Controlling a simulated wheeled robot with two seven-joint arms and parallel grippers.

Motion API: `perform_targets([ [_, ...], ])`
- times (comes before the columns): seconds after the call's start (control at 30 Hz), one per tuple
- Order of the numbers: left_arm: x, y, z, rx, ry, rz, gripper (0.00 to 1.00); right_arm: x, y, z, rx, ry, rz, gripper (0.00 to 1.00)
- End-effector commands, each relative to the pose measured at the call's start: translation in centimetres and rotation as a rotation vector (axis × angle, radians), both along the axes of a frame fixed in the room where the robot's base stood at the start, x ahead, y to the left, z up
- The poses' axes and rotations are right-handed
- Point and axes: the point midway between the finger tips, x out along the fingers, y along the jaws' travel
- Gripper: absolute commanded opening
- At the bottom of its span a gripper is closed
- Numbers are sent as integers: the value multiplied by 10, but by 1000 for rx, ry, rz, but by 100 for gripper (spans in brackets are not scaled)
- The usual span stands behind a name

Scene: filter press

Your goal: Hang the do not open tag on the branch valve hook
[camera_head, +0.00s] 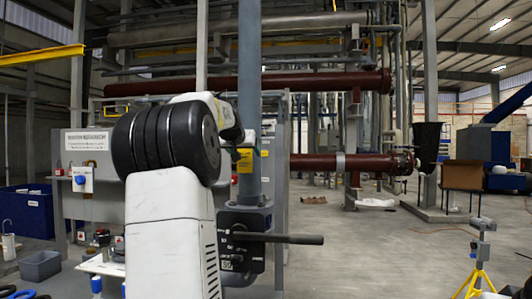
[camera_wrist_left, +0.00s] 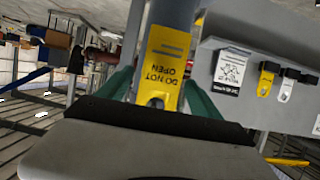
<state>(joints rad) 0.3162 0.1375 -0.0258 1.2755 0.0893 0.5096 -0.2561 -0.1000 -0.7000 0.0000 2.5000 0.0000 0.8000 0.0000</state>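The yellow DO NOT OPEN tag (camera_wrist_left: 163,65) shows face-on in the left wrist view, upside down in that picture, in front of a grey pipe (camera_wrist_left: 172,12). Its hole end is nearest my wrist. My left gripper (camera_wrist_left: 159,78) has its green fingers apart, one on each side of the tag, with a gap at the left. The hook cannot be made out. The branch valve (camera_head: 240,250) with its dark lever is lower on this pipe. My right gripper is out of view.
In the left wrist view a grey board at the right carries a white label (camera_wrist_left: 230,70), another yellow tag (camera_wrist_left: 265,82) and a white tag (camera_wrist_left: 286,90). The dark lever (camera_head: 285,239) sticks out to the right. A yellow tripod stand (camera_head: 477,275) stands at right; the floor between is clear.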

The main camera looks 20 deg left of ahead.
Motion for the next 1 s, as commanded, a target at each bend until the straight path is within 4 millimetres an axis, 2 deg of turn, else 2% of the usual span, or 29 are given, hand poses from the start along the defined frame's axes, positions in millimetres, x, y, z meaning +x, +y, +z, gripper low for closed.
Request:
perform_targets([
  [0.23, -7, -2, 3, 0, -1, 0, 75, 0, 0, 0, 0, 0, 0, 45],
  [0.6, -59, -15, 26, 0, -1, 0, 75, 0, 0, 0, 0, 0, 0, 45],
  [0.87, -71, -18, 29, -1, 2, -2, 75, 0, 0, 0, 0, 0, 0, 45],
  [0.97, -79, -34, 20, -17, 22, -21, 75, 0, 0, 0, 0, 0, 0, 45],
  [1.0, -86, -46, 13, -28, 38, -37, 75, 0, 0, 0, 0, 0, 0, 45],
])
